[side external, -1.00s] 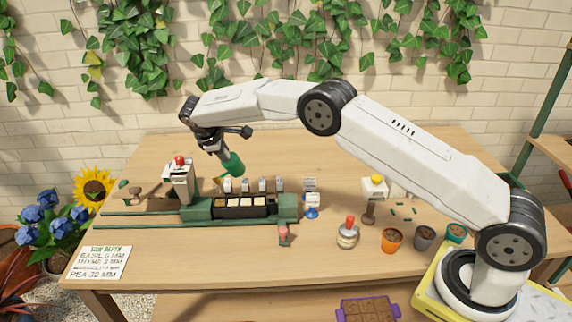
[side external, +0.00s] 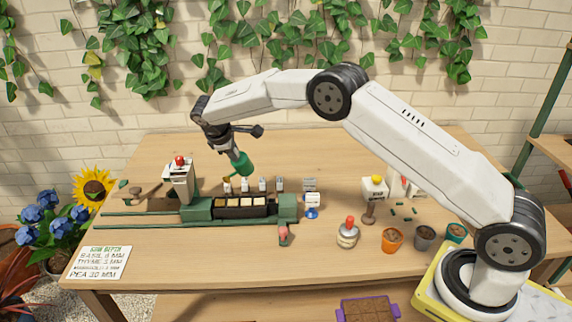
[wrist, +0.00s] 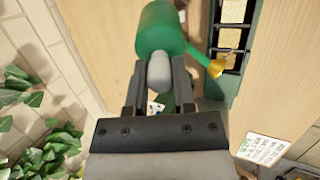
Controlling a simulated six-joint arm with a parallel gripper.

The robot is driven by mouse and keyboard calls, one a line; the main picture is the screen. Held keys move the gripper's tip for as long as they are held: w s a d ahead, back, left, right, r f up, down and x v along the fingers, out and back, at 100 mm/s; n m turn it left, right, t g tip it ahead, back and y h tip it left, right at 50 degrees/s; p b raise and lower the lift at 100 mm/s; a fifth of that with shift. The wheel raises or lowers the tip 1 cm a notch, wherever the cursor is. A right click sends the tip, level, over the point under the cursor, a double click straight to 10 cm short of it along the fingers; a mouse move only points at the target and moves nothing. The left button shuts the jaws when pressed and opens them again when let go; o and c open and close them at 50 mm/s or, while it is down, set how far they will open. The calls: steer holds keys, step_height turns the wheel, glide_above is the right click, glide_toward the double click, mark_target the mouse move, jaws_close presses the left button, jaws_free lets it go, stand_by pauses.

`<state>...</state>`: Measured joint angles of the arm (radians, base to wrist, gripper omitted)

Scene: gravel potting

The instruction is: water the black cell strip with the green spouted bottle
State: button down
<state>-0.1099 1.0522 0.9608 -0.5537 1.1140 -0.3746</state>
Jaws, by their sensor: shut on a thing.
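My gripper (wrist: 158,90) is shut on the grey neck of the green spouted bottle (wrist: 162,30). In the side external view the bottle (side external: 241,163) hangs tilted above the table, just behind the black cell strip (side external: 240,208). Its short spout with a brass tip (wrist: 216,67) points toward the strip in the wrist view. The black cell strip (wrist: 229,36) holds several pale, filled cells in a row. It sits in a green holder (side external: 288,206) between two green end blocks. I see no water coming from the spout.
Several small grey-white tags stand in a row behind the strip. A white dispenser with a red knob (side external: 179,178) stands at its left. A blue-based stand (side external: 312,206), a red-knobbed jar (side external: 348,234) and small pots (side external: 391,240) are to the right. The table's back is clear.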

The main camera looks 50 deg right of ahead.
steer(key=shift+s+d, duration=0.9)
steer(key=shift+s, duration=0.15)
stand_by(0.9)
steer(key=shift+s+d, duration=0.8)
stand_by(1.1)
steer(key=shift+s+d, duration=1.35)
stand_by(0.8)
steer(key=w+d+r+m+g+y, duration=0.1)
steer(key=d+r+m+y, duration=0.3)
steer(key=d+m+y, duration=0.1)
steer(key=shift+w+r+m, duration=0.2)
steer(key=shift+m, duration=0.3)
